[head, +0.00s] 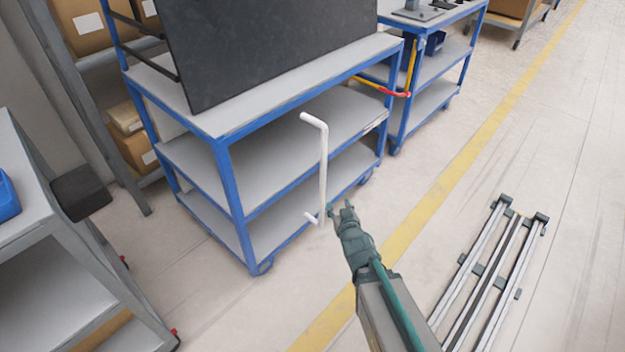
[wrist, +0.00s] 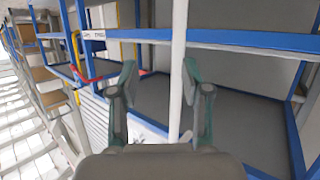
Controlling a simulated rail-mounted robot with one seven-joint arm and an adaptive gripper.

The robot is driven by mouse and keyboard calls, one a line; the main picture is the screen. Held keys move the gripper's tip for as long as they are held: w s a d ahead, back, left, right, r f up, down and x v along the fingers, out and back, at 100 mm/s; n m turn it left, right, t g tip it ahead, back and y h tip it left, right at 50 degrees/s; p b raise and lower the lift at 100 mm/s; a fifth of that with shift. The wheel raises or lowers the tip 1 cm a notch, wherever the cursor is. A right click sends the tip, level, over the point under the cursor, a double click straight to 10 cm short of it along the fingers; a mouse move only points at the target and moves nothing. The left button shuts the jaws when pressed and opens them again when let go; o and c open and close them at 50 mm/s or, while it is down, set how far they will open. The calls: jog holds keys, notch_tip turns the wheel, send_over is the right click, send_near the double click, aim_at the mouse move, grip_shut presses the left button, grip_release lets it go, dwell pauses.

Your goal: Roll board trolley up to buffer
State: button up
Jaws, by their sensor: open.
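The board trolley (head: 225,125) has a blue frame and grey shelves, with a large dark board (head: 270,45) upright on top. A white bar handle (head: 323,160) stands at its near side, with bent ends. My gripper (head: 338,209) is open by the handle's lower part. In the wrist view the white bar (wrist: 178,70) shows between the fingertips of my gripper (wrist: 160,75), nearer the right finger; I cannot tell whether it touches. A black block (head: 80,193), perhaps the buffer, sticks out from the grey bench at left, apart from the trolley.
The grey bench (head: 25,240) stands at left, with bare floor between it and the trolley. A second blue trolley (head: 425,105) stands behind at right, by a yellow and red bar (head: 395,94). Shelving with boxes (head: 128,120) is behind. A rail frame (head: 490,270) lies at right.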

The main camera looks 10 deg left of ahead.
aim_at(324, 169)
notch_tip(324, 169, up, 7)
jog(key=a+t+y, duration=0.2)
jog(key=a+t, duration=0.1)
jog(key=shift+n, duration=0.3)
jog(key=x, duration=1.1)
jog(key=shift+d+r, duration=0.2)
jog(key=shift+r, duration=0.05)
grip_shut()
